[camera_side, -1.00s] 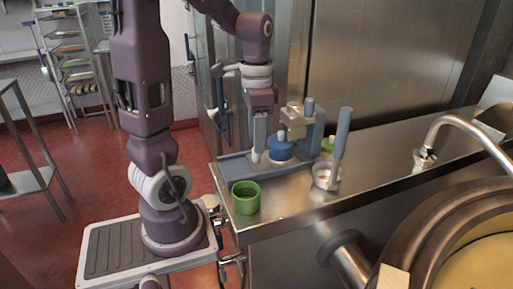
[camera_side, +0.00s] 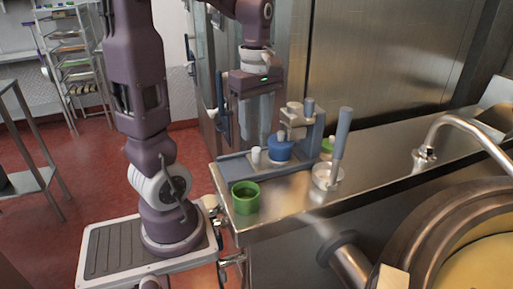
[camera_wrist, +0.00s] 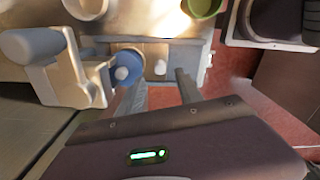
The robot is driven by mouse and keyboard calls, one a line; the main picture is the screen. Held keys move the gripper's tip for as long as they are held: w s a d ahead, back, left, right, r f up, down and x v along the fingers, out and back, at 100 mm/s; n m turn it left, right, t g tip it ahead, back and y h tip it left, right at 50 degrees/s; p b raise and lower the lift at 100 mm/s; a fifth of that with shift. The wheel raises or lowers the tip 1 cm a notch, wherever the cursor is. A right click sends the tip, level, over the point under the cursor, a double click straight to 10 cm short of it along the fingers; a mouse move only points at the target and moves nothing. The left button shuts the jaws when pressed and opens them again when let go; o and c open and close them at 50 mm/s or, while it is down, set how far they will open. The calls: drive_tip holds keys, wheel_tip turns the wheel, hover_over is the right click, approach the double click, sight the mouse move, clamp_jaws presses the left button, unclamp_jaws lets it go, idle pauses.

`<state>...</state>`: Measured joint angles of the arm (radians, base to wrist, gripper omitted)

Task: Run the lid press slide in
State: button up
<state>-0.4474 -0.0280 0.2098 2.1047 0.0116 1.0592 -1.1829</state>
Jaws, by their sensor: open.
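The lid press has a blue-grey base (camera_side: 235,166), a column (camera_side: 317,132) and a pale head (camera_side: 295,116) at its right end. A blue lidded pot (camera_side: 281,150) with a light knob stands on the base beside the head; the wrist view shows its blue round top (camera_wrist: 127,66) at the head's edge (camera_wrist: 92,85). A small white slide knob (camera_side: 256,156) stands left of the pot; it also shows in the wrist view (camera_wrist: 160,68). My gripper (camera_side: 256,138) is open and empty above the knob, which lies between the fingers (camera_wrist: 160,80) as seen from the wrist.
A green cup (camera_side: 245,198) stands in front of the press base. Another green item (camera_side: 327,146) is behind the column. A faucet (camera_side: 455,121) and kettle (camera_side: 425,245) are at right.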

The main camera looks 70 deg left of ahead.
sight(257, 148)
drive_tip(key=n, duration=0.4)
drive_tip(key=shift+n, duration=0.4)
drive_tip(key=n, duration=0.3)
drive_tip(key=shift+n, duration=0.3)
drive_tip(key=n, duration=0.4)
drive_tip(key=shift+f+n, duration=0.2)
drive_tip(key=shift+n, duration=0.2)
wheel_tip(257, 148, down, 7)
drive_tip(key=shift+r, duration=0.15)
clamp_jaws()
